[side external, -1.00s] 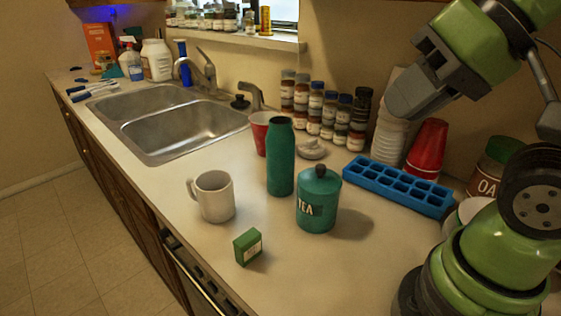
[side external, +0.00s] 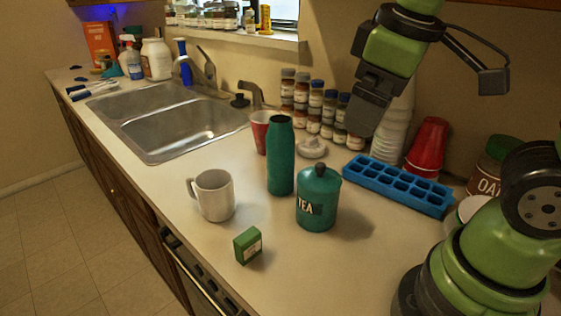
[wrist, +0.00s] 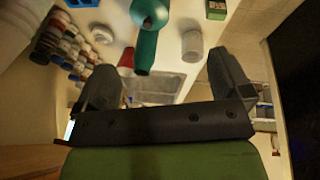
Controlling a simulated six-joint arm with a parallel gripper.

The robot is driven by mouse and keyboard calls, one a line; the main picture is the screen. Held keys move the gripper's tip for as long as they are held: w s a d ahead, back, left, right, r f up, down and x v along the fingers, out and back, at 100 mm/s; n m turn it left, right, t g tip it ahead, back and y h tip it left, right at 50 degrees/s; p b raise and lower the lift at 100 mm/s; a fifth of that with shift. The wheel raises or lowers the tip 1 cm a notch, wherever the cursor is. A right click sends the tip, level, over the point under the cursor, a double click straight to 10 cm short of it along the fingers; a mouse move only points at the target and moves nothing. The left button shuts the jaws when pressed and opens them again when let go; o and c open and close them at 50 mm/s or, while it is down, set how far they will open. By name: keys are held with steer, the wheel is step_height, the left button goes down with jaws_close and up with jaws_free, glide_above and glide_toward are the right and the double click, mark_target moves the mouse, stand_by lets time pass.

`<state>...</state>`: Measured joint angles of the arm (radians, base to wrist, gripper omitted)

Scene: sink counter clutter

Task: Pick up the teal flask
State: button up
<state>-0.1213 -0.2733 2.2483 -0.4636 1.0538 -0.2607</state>
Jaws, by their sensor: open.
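The teal flask (side external: 280,157) stands upright on the counter, between the white mug (side external: 215,196) and the teal tea canister (side external: 318,200). In the wrist view the flask (wrist: 147,45) shows at the upper middle, beyond and between my finger tips. My gripper (side external: 364,122) hangs in the air to the right of the flask and above the counter, apart from it. In the wrist view my gripper (wrist: 168,78) has its two fingers spread wide, with nothing held between them.
A red cup (side external: 260,131) stands close behind the flask. A small green box (side external: 247,246) lies in front. A blue ice tray (side external: 397,186) and several spice jars (side external: 314,106) are to the right and back. The sink (side external: 170,131) is at left.

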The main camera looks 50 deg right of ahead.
steer(key=w+d+f+n+g+h, duration=0.2)
steer(key=w+f+n+h, duration=0.2)
steer(key=w+n, duration=0.3)
steer(key=n+t+h, duration=0.4)
steer(key=n+h, duration=0.3)
steer(key=n, duration=0.7)
glide_toward(276, 154)
steer(key=d, duration=0.2)
steer(key=x, duration=1)
steer(key=shift+w+f, duration=0.4)
steer(key=shift+w, duration=0.05)
steer(key=c, duration=1.1)
